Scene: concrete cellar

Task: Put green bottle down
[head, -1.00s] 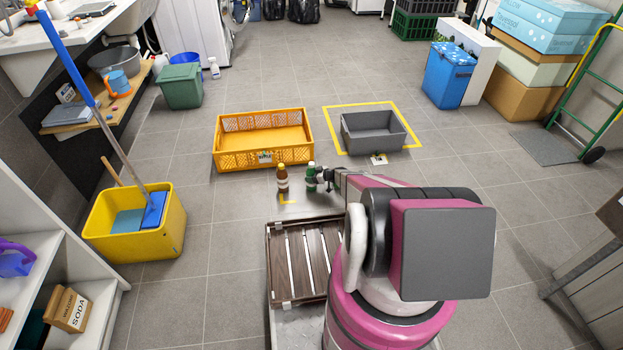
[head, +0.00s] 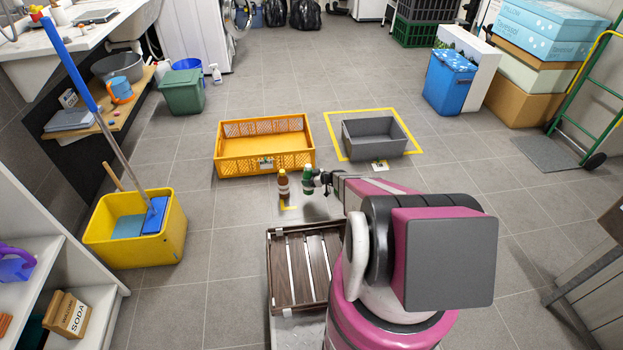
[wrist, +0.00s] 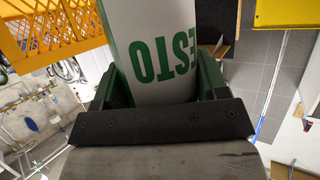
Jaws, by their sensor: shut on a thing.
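The green bottle (head: 307,180) is upright in my gripper (head: 318,181), a little right of a brown bottle. In the wrist view its white label with green letters (wrist: 155,55) fills the space between the fingers of my gripper (wrist: 155,90). The gripper is shut on the bottle. The bottle's base and its exact height over the surface below are hard to tell. The brown bottle (head: 283,184) stands upright just to the left, beside a yellow corner mark (head: 288,208).
A yellow crate (head: 265,166) lies behind the bottles. A grey bin (head: 375,138) stands inside a yellow floor square (head: 333,137) to the right. A slatted wooden crate (head: 287,268) is in front, next to my base. A yellow mop bucket (head: 135,240) is at the left.

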